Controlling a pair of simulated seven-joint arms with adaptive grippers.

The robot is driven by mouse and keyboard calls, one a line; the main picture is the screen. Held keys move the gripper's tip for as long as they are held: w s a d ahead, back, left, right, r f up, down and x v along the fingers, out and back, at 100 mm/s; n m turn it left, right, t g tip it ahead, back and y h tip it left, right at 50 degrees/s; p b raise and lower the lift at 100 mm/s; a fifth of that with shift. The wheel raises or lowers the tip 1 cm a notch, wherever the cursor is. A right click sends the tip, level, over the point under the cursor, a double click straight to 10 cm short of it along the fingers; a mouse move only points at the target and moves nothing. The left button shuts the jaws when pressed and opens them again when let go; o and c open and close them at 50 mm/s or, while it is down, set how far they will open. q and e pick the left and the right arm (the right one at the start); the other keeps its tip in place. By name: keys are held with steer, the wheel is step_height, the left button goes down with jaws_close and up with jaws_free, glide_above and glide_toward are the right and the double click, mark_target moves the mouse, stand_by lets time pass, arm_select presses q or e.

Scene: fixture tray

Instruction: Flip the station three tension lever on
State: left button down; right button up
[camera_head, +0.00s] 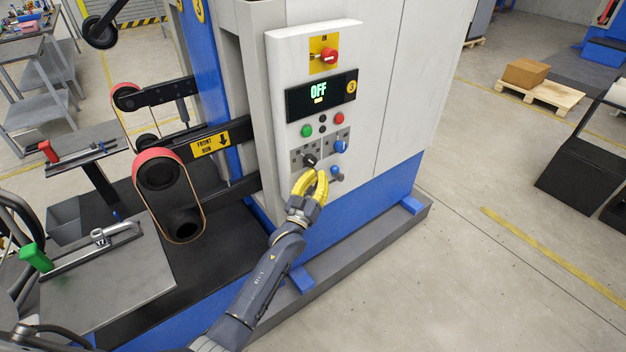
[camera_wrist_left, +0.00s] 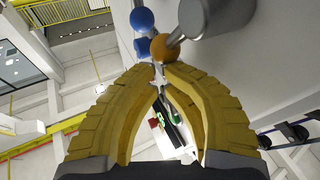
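The station three panel (camera_head: 313,95) is a white upright box marked with a yellow 3. Its display (camera_head: 320,95) reads OFF. Low on it are a black knob (camera_head: 310,160), a blue lever (camera_head: 340,146) and a blue-tipped lever (camera_head: 336,173); I cannot tell which is the tension lever. My left gripper (camera_head: 312,173) has its yellow fingers just below the black knob. In the left wrist view its fingertips (camera_wrist_left: 160,66) come together just under an orange ball (camera_wrist_left: 165,47), with blue balls (camera_wrist_left: 142,19) beyond. Nothing is clearly held. My right gripper is out of view.
A red knob (camera_head: 328,55) on a yellow plate tops the panel, and green and red buttons sit under the display. Belt sander arms (camera_head: 170,190) stand left of the panel. A clamp with a green handle (camera_head: 36,257) is on the left table.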

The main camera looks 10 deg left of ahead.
arm_select(q)
steer(key=s+a+r, duration=0.1)
steer(key=s+r, duration=0.1)
steer(key=s, duration=0.4)
steer(key=s+a+r, duration=0.1)
steer(key=s+r, duration=0.1)
steer(key=s, duration=0.4)
steer(key=shift+s+a+r, duration=0.2)
steer(key=shift+s+r, duration=0.2)
